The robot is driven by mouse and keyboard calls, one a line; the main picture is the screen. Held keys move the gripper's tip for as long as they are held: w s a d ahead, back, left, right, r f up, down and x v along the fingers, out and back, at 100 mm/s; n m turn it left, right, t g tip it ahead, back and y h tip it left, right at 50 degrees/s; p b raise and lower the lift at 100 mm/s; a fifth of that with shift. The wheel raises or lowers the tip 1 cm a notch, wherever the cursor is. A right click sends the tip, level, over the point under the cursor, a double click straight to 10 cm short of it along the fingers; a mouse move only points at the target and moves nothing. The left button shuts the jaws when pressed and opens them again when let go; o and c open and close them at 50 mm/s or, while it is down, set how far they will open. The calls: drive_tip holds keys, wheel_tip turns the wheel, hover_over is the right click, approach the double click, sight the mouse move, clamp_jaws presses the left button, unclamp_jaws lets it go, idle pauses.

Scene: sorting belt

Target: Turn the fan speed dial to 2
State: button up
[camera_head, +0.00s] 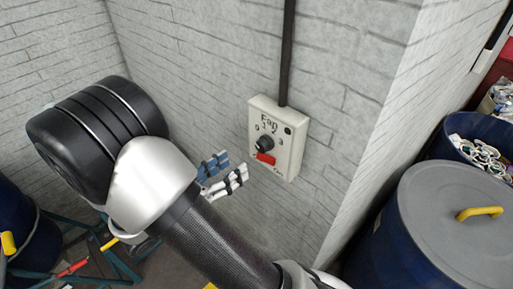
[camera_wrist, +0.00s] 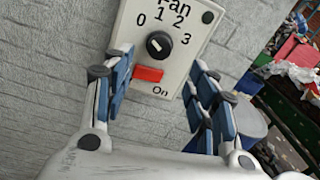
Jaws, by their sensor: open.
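The fan control box (camera_head: 289,152) is a pale box on the grey brick wall, marked "Fan" with numbers 0 to 3. Its round black dial (camera_head: 265,143) sits in the middle and also shows in the wrist view (camera_wrist: 159,45). A pale mark on the dial seems to point up and left, nearer 0 than 2, but it is small. A red switch (camera_wrist: 148,74) marked "On" is below the dial. My gripper (camera_head: 234,166) is open and empty in front of the box, apart from the dial. In the wrist view its fingers (camera_wrist: 158,68) flank the dial and switch.
A dark conduit (camera_head: 287,55) runs up the wall from the box. A blue drum with a grey lid (camera_head: 450,215) and yellow handle stands at the right, with an open blue bin (camera_head: 465,128) of scraps behind it. A wall corner lies just right of the box.

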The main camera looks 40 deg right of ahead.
sight(259, 147)
drive_tip(key=d, duration=1)
drive_tip(key=shift+w+d, duration=0.25)
drive_tip(key=shift+c, duration=0.6)
drive_tip(key=c, duration=0.9)
